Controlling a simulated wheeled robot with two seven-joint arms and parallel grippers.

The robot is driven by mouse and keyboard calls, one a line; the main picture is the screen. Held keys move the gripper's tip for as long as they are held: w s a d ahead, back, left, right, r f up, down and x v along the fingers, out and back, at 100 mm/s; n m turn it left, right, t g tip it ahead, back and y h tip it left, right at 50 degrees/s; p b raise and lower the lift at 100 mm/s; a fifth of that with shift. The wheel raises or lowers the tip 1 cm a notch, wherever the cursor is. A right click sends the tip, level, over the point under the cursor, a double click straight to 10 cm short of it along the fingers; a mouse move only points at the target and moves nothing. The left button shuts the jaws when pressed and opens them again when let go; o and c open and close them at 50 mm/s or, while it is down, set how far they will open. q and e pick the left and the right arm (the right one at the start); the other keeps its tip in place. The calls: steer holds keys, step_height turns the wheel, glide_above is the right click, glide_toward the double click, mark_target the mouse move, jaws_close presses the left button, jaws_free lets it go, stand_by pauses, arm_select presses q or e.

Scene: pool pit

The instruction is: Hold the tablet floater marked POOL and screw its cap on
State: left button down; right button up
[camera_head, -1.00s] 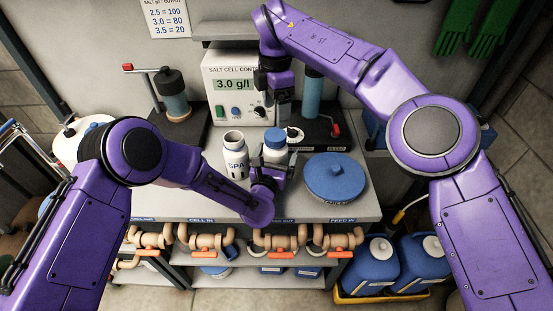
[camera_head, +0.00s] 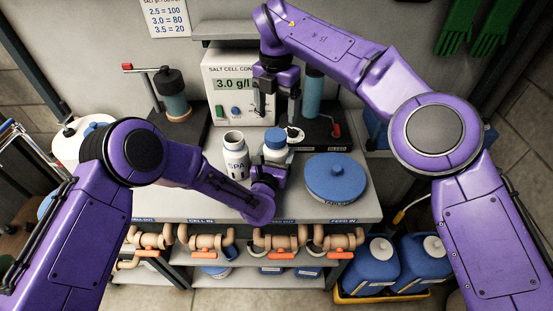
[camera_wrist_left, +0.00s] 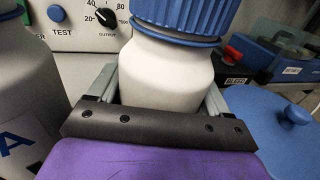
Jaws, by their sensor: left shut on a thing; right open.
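A white bottle-shaped floater (camera_wrist_left: 168,75) stands upright on the bench, with a blue ribbed cap (camera_head: 275,138) on its top. In the left wrist view the cap (camera_wrist_left: 185,15) sits over the neck, with a blue ring at its lower edge; I cannot tell how tight it is. Its label is hidden. My left gripper (camera_head: 274,168) is shut around the floater's body from the front. My right gripper (camera_head: 277,108) is open and empty, fingers pointing down, above and behind the cap. An uncapped white bottle marked SPA (camera_head: 235,160) stands just left of the held floater.
A round blue lidded tub (camera_head: 335,178) stands to the right. The salt cell controller (camera_head: 228,80) stands behind. A small white-and-dark round item (camera_head: 295,134) lies behind the cap on a black base. Pipes with orange handles (camera_head: 283,255) run below the bench's front edge.

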mark_target(276, 135)
steer(key=n, duration=0.9)
steer(key=shift+n, duration=0.4)
steer(key=n, duration=0.5)
steer(key=shift+f, duration=0.1)
steer(key=n, duration=0.4)
steer(key=shift+n, duration=0.4)
step_height(276, 135, down, 8)
